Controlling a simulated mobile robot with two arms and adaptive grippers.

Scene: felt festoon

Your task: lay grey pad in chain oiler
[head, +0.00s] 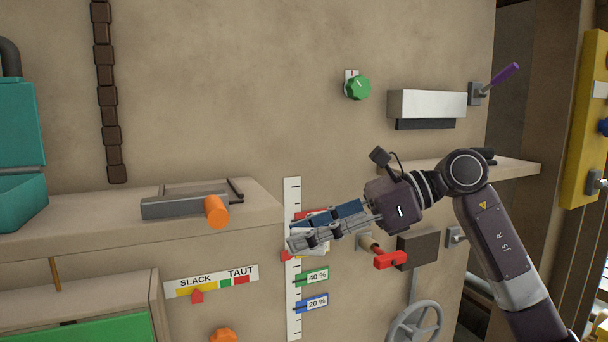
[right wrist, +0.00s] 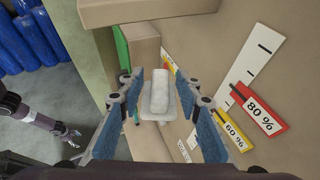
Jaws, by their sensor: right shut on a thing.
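The pale grey pad (right wrist: 158,95) sits between the blue-padded fingers of my right gripper (right wrist: 158,110) in the right wrist view. In the head view my right gripper (head: 296,242) is shut on it in front of the wall scale, and the fingers mostly hide the pad. A grey open-topped box with an orange knob (head: 185,206), which looks like the chain oiler, sits on the left shelf, left of and above the gripper. My left gripper (right wrist: 68,132) shows small in the right wrist view; its jaws are unclear.
A dark chain (head: 108,95) hangs above the left shelf (head: 90,228). A white scale (head: 292,185) with percent tags stands behind my right gripper. A red-handled valve (head: 389,259) and a handwheel (head: 416,324) are nearby.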

